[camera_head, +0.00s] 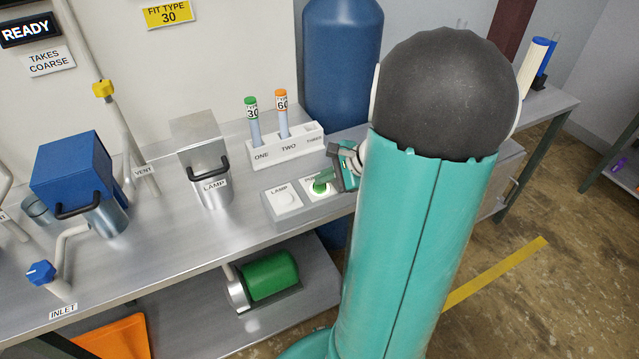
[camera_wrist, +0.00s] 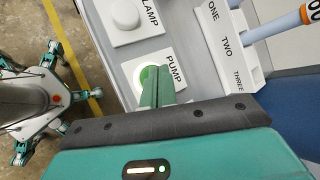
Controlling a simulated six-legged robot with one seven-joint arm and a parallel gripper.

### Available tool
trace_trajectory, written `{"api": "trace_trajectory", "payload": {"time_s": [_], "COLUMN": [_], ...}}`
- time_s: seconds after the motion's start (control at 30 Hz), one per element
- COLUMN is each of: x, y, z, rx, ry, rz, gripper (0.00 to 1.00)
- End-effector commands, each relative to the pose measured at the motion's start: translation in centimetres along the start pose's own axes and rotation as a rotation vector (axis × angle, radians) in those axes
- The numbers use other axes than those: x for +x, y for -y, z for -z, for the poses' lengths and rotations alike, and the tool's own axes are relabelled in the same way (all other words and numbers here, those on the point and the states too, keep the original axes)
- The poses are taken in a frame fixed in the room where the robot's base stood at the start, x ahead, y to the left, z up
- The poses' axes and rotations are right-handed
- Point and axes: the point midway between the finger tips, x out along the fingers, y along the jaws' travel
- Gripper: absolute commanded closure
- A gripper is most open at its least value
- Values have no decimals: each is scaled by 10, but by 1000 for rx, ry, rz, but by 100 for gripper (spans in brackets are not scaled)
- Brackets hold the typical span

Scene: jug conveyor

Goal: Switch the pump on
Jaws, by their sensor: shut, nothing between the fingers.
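The PUMP switch (camera_head: 308,186) is a white plate with a round button, on a grey panel on the bench. It also shows in the wrist view (camera_wrist: 135,68), where green shows around the button beside my fingertips. My gripper (camera_head: 322,184) is shut and empty, its fingers pointing at the PUMP button and partly hiding it. In the wrist view its fingertips (camera_wrist: 158,80) overlap the button; whether they touch or press it I cannot tell. The LAMP switch (camera_head: 285,200), with a plain white button, sits just left of it.
A white rack (camera_head: 290,150) with green-capped and orange-capped tubes stands behind the panel. A lidded LAMP vessel (camera_head: 208,170) and a blue box (camera_head: 72,172) stand to the left. A blue tank (camera_head: 342,60) is behind. A green motor-like cylinder (camera_head: 270,275) sits on the lower shelf.

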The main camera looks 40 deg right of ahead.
Motion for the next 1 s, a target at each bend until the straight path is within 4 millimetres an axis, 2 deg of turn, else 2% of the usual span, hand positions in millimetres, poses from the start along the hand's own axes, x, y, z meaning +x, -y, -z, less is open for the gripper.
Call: {"api": "trace_trajectory", "payload": {"time_s": [0.17,0.7,1.0], "x": [-4,-38,-42], "y": [4,28,31], "z": [-3,-28,-31], "rx": [-3,-5,-1], "ry": [-1,-1,0], "rz": [2,2,1], "gripper": [100,100,100]}}
